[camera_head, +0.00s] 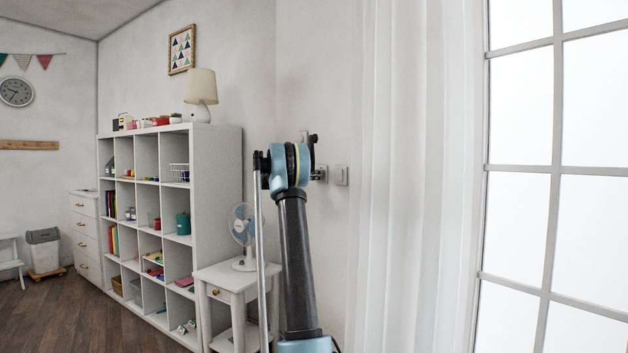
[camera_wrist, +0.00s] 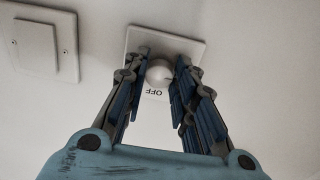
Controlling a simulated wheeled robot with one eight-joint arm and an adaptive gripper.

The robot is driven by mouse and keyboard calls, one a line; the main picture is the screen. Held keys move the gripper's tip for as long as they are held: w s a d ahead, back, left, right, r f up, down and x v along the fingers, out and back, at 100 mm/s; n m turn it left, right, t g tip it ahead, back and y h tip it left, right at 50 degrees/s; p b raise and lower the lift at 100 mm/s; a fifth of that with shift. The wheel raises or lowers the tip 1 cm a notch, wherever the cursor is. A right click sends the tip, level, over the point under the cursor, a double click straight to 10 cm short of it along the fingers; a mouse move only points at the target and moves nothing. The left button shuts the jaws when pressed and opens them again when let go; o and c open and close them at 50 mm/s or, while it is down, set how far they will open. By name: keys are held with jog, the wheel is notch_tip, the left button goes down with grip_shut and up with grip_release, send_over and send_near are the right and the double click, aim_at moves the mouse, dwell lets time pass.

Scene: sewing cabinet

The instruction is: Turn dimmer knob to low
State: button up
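The dimmer knob (camera_wrist: 159,73) is a small round white knob on a square wall plate (camera_wrist: 165,35), in the upper middle of the wrist view. The word OFF is printed on the plate by the knob. My gripper (camera_wrist: 161,70) points at the plate, with one finger on each side of the knob. The fingers are apart; I cannot tell if they touch the knob. In the head view my gripper (camera_head: 318,173) is at the wall, and the arm hides much of the knob's surroundings.
A flat switch plate (camera_wrist: 36,40) sits left of the dimmer in the wrist view. In the head view, another wall plate (camera_head: 341,175) is just right of my gripper. A side table (camera_head: 225,281) with a fan (camera_head: 243,228) stands left of my arm. A white curtain (camera_head: 410,180) hangs right.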

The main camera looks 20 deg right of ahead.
jog(key=shift+a, duration=0.1)
jog(key=shift+c, duration=0.3)
jog(key=m, duration=3.6)
jog(key=shift+r, duration=0.1)
dwell(0.3)
